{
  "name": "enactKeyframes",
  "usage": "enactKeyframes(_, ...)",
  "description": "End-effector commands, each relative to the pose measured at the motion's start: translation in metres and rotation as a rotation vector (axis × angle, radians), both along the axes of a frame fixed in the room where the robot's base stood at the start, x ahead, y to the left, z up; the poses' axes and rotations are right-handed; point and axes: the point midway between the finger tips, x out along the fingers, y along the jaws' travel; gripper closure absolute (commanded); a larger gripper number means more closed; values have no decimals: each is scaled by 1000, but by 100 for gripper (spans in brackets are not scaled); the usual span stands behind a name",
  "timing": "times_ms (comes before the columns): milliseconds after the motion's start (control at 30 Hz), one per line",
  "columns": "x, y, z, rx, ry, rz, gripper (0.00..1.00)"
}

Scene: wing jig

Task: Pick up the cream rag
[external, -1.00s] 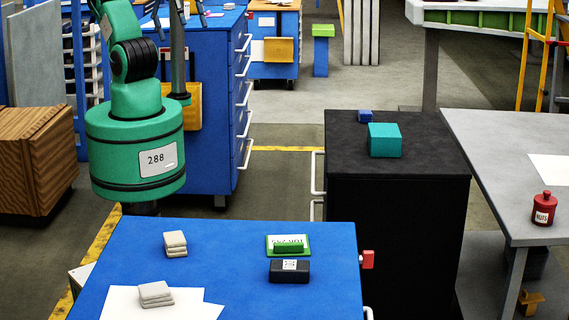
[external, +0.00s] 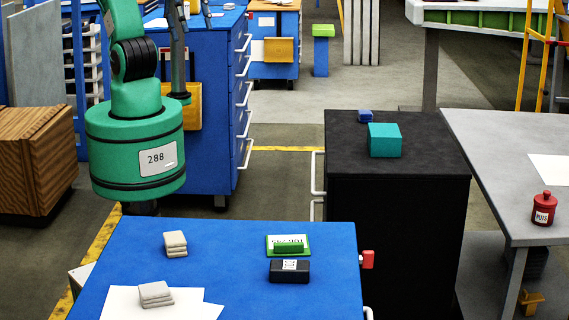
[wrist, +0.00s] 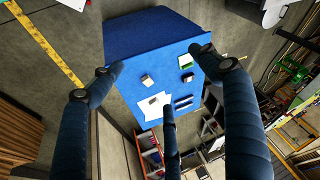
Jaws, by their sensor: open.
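Two small folded rags lie on the blue cabinet top (external: 220,265). The rear one (external: 175,243) looks slightly warmer, so I take it as the cream rag; it rests on bare blue surface and shows in the wrist view (wrist: 147,80). The other, greyer rag (external: 155,293) lies on white paper, also in the wrist view (wrist: 153,101). The two are close in colour. My gripper (wrist: 170,80) is open and empty, its dark blue fingers spread wide, high above the cabinet and apart from both rags.
A green-edged card with a green block (external: 289,246) and a black box (external: 289,271) sit right of the rear rag. A black cabinet (external: 400,230) with a teal box (external: 385,140) stands to the right. Space around the rear rag is clear.

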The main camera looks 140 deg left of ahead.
Motion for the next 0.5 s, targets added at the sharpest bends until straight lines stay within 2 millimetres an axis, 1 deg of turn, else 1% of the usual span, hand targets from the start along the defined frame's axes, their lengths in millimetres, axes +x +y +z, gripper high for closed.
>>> enactKeyframes(33, 12, -5, -1, 21, 19, -41, 23)
enactKeyframes(267, 60, -28, -7, 124, 85, -238, 23)
enactKeyframes(500, 111, -58, -23, 228, 153, -446, 23)
